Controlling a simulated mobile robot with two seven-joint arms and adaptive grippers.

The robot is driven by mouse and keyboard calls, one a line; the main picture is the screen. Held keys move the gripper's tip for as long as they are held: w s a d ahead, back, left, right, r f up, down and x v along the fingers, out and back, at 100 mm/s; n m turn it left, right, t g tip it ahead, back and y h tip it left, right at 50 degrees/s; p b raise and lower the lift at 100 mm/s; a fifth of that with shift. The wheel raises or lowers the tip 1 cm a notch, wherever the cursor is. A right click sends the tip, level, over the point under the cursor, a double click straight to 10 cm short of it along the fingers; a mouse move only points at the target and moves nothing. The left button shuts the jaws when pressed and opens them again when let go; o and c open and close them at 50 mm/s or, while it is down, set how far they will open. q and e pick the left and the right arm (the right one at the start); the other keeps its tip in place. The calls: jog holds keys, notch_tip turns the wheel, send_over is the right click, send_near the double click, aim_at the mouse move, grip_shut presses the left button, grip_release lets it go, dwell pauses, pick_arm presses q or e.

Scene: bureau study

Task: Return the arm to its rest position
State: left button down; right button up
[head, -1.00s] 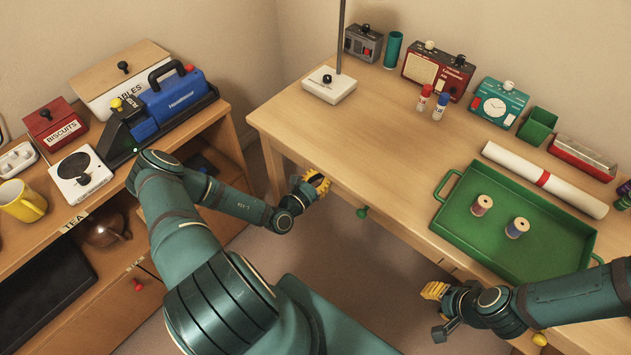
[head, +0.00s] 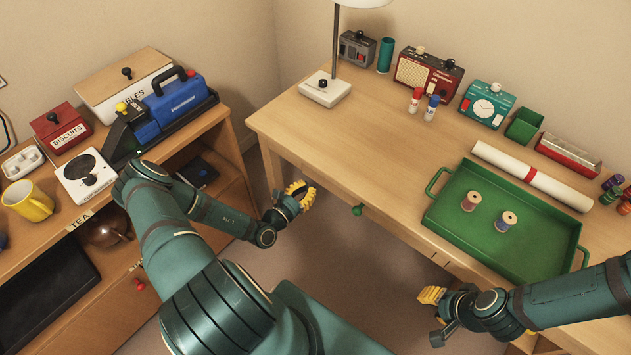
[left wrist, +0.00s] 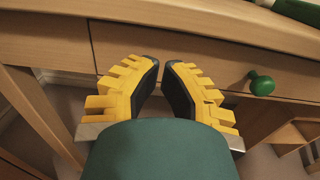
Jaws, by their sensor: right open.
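My left arm (head: 170,215) reaches from the lower left, with its elbow beside the left cabinet. My left gripper (head: 303,190), with yellow fingers, is in front of the desk's near edge, in the gap beside the cabinet. In the left wrist view its fingers (left wrist: 165,68) have a narrow gap between their tips and hold nothing. They point at the desk's drawer front (left wrist: 200,50). My right gripper (head: 430,297) is open and empty, in front of the desk's near edge below the green tray. My right arm (head: 570,298) comes in from the right.
The desk (head: 340,140) bears a green tray (head: 465,235) with two spools, a lamp (head: 325,88) and several small items along the back. A green drawer knob (head: 358,210) juts out near my left gripper. The cabinet (head: 110,285) stands close to my left arm.

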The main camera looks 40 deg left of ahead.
pick_arm(q)
jog(key=s+a, duration=0.1)
jog(key=s, duration=0.6)
jog(key=shift+s+f+p, duration=0.15)
jog(key=shift+p, duration=0.25)
jog(key=d+r+m+g+h, duration=0.3)
jog(key=d+m+g+h, duration=0.65)
jog(key=d, duration=0.75)
jog(key=s+d+m+g+y, duration=0.2)
jog(key=s+d+m+g, duration=0.5)
jog(key=s+m+g, duration=0.6)
jog(key=w+d+r+m+t+y, duration=0.1)
jog(key=w+r+m+t+y, duration=0.3)
jog(key=w+m, duration=0.4)
jog(key=m+t+y, duration=0.1)
jog(key=m+t, duration=0.1)
jog(key=m, duration=0.1)
jog(key=shift+w+d+r, duration=0.15)
jog(key=shift+d+r, duration=0.05)
jog(key=shift+d, duration=0.05)
